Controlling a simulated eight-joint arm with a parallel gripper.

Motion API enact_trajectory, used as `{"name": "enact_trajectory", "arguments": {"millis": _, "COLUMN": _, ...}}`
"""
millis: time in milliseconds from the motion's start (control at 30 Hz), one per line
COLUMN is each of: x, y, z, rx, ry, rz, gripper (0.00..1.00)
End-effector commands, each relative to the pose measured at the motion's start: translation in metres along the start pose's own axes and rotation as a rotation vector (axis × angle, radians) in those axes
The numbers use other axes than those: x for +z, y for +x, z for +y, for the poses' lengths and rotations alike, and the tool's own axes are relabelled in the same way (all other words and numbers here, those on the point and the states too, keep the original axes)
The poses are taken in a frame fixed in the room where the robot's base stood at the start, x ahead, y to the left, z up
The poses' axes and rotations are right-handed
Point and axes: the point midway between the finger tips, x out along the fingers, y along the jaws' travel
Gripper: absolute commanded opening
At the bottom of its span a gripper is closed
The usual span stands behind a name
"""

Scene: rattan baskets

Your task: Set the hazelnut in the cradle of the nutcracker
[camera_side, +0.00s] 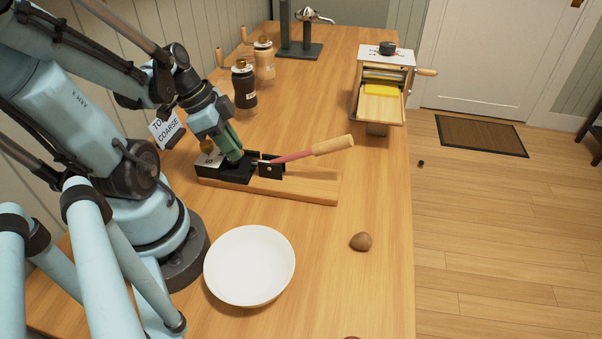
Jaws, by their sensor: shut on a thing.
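The nutcracker (307,187) lies on the wooden counter, with a black metal body on a wood base. Its red lever with a wooden handle (333,145) slants up to the right. My gripper (235,158) points down at the black body, left of the lever pivot, and its green fingers are closed. The hazelnut is hidden between the fingers, and I cannot tell whether it touches the cradle. The cradle is also covered by the gripper.
A white bowl (249,266) stands in front of the nutcracker. A brown nut (361,242) lies to the right on clear counter. A roller machine (381,103) stands at the back right. Two grinders (244,85) (264,60) stand by the wall.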

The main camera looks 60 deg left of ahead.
Motion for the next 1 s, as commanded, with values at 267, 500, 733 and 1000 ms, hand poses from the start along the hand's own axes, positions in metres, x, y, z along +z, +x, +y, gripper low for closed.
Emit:
{"name": "enact_trajectory", "arguments": {"millis": 267, "x": 0.000, "y": 0.000, "z": 0.000, "rx": 0.000, "ry": 0.000, "rz": 0.000, "gripper": 0.00}}
{"name": "enact_trajectory", "arguments": {"millis": 500, "x": 0.000, "y": 0.001, "z": 0.000, "rx": 0.000, "ry": 0.000, "rz": 0.000, "gripper": 0.00}}
{"name": "enact_trajectory", "arguments": {"millis": 733, "x": 0.002, "y": 0.005, "z": -0.001, "rx": 0.000, "ry": 0.000, "rz": 0.000, "gripper": 0.00}}
{"name": "enact_trajectory", "arguments": {"millis": 1000, "x": 0.004, "y": 0.011, "z": -0.001, "rx": 0.000, "ry": 0.000, "rz": 0.000, "gripper": 0.00}}
